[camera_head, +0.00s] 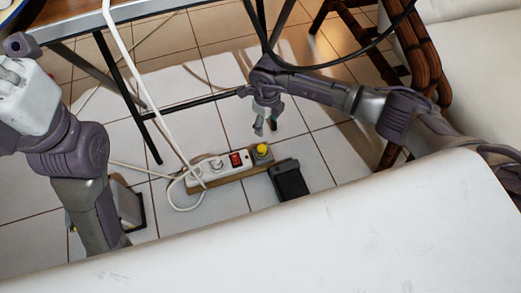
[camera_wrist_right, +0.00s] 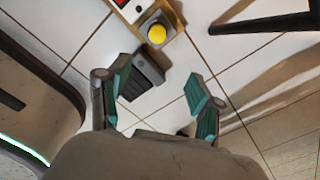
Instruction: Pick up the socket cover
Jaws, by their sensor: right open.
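A yellow round cap (camera_head: 262,149) sits on a grey square base at the right end of the power strip (camera_head: 230,178). It also shows in the right wrist view (camera_wrist_right: 157,34). A dark ribbed box-like piece (camera_head: 288,181) lies on the floor beside that end, and also shows in the right wrist view (camera_wrist_right: 146,78). I cannot tell for sure which of the two is the socket cover. My right gripper (camera_head: 265,127) is open and empty, pointing down above the floor. In its wrist view the fingers (camera_wrist_right: 158,84) spread apart, the left one close to the dark piece.
A white cable (camera_head: 140,80) runs down to the strip, with loops beside it. A table (camera_head: 75,22) with dark metal legs stands at the back left. A wooden chair (camera_head: 425,50) is at the right. A white surface (camera_head: 330,240) fills the front. Floor tiles around the strip are mostly clear.

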